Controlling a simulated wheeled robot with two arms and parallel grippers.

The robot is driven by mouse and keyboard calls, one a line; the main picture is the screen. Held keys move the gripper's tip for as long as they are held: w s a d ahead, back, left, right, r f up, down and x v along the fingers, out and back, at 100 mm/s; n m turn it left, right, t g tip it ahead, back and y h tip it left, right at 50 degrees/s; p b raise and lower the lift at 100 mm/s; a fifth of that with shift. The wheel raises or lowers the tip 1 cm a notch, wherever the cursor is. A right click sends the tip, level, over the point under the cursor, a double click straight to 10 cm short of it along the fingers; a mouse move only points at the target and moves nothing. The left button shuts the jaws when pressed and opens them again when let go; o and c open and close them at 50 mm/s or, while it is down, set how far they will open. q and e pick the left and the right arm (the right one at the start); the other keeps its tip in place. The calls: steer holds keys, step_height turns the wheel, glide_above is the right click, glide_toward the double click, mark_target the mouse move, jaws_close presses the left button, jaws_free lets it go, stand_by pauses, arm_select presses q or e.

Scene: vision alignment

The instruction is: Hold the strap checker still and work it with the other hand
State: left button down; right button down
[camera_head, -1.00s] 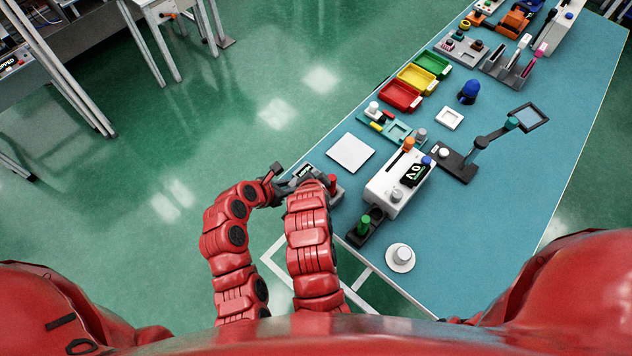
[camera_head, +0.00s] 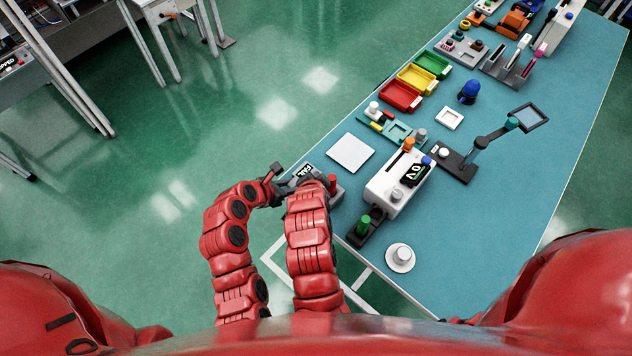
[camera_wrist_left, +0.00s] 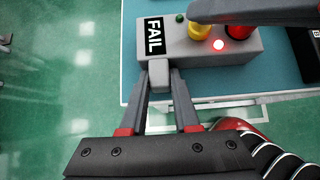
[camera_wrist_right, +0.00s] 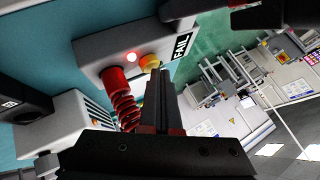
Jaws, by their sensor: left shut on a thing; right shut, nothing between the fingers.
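The strap checker (camera_head: 337,192) is a grey box at the table's near left edge. Its display (camera_wrist_left: 154,37) reads FAIL. A red lamp (camera_wrist_left: 219,44) is lit, and a small green lamp (camera_wrist_left: 180,18) looks dark. It has a yellow button (camera_wrist_right: 150,63) and a red coiled cord (camera_wrist_right: 122,100). My left gripper (camera_wrist_left: 161,78) is shut on a grey tab (camera_wrist_left: 158,73) at the checker's side. My right gripper (camera_wrist_right: 161,75) is shut and empty, its tips at or just over the yellow button; contact cannot be told. In the head view my right arm hides its own fingers.
A white machine (camera_head: 385,190) with a small screen stands right of the checker. A white square plate (camera_head: 350,152) lies behind it. Red (camera_head: 400,95), yellow (camera_head: 416,78) and green (camera_head: 434,64) trays stand farther back. Open floor lies left of the table.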

steer(key=shift+r, duration=0.1)
step_height(320, 180, up, 6)
stand_by(0.7)
stand_by(0.5)
arm_select(q)
steer(key=c, duration=0.6)
jaws_free()
steer(key=shift+o, duration=0.2)
